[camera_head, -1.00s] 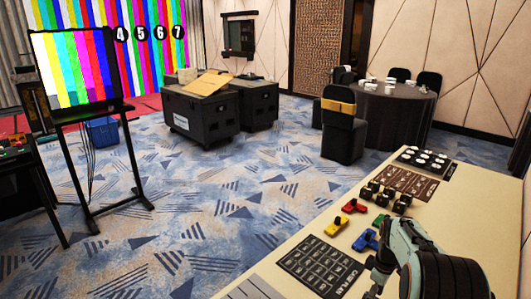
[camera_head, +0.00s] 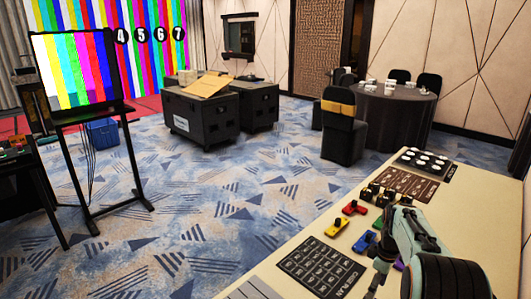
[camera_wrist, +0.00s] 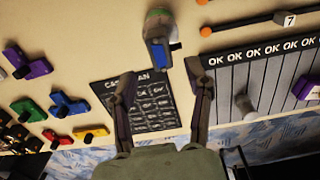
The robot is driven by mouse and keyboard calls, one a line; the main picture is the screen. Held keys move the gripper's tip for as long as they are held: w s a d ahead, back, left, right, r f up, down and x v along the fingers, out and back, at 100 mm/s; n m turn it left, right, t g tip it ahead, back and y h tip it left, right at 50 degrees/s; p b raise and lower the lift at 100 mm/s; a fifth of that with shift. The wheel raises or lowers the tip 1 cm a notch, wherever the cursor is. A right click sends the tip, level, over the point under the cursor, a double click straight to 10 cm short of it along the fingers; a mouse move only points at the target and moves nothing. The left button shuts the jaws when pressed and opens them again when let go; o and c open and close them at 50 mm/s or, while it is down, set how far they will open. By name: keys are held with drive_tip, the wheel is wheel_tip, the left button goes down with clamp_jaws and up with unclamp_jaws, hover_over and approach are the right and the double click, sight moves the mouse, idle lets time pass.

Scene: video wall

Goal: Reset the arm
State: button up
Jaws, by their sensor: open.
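My arm (camera_head: 415,235), pale green and black, is at the lower right in the head view, over the cream table (camera_head: 240,280). My gripper (camera_wrist: 160,82) shows in the wrist view with its two dark fingers wide apart and nothing between them. It hangs above a dark printed card (camera_wrist: 150,108), which lies on the table and also shows in the head view (camera_head: 318,266). The fingers overlap the card's sides in the wrist view. I cannot tell how high they are above it.
Coloured connector pieces, among them yellow (camera_head: 337,227), red (camera_head: 354,208) and blue (camera_head: 365,241), lie beside the card. A dark strip marked OK (camera_wrist: 270,55) and a rod labelled 7 (camera_wrist: 250,22) are to the right in the wrist view. Black cases (camera_head: 202,115) stand on the carpet.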

wheel_tip(320, 180, up, 4)
drive_tip(key=shift+r, duration=0.15)
drive_tip(key=shift+s+f, duration=0.1)
drive_tip(key=shift+f, duration=0.3)
wheel_tip(320, 180, down, 10)
drive_tip(key=shift+f, duration=0.25)
drive_tip(key=r, duration=0.4)
drive_tip(key=shift+s+a, duration=0.1)
drive_tip(key=shift+s, duration=0.15)
drive_tip(key=s+a+r, duration=0.5)
drive_tip(key=s+r, duration=0.4)
drive_tip(key=s, duration=0.4)
drive_tip(key=w+a+f+n, duration=0.15)
drive_tip(key=a+n, duration=0.25)
drive_tip(key=a, duration=0.6)
drive_tip(key=a+f+n, duration=0.2)
drive_tip(key=a+n, duration=0.1)
drive_tip(key=a, duration=0.6)
drive_tip(key=s+a+f+n, duration=0.2)
drive_tip(key=s+a+n, duration=0.3)
drive_tip(key=a, duration=0.5)
drive_tip(key=s+a+f+n, duration=0.3)
drive_tip(key=s+a+n, duration=0.25)
drive_tip(key=a, duration=0.45)
drive_tip(key=w+a+f+n, duration=0.1)
drive_tip(key=w+a+f, duration=0.4)
drive_tip(key=a, duration=0.4)
drive_tip(key=shift+w+a+f, duration=0.15)
drive_tip(key=shift+w, duration=0.55)
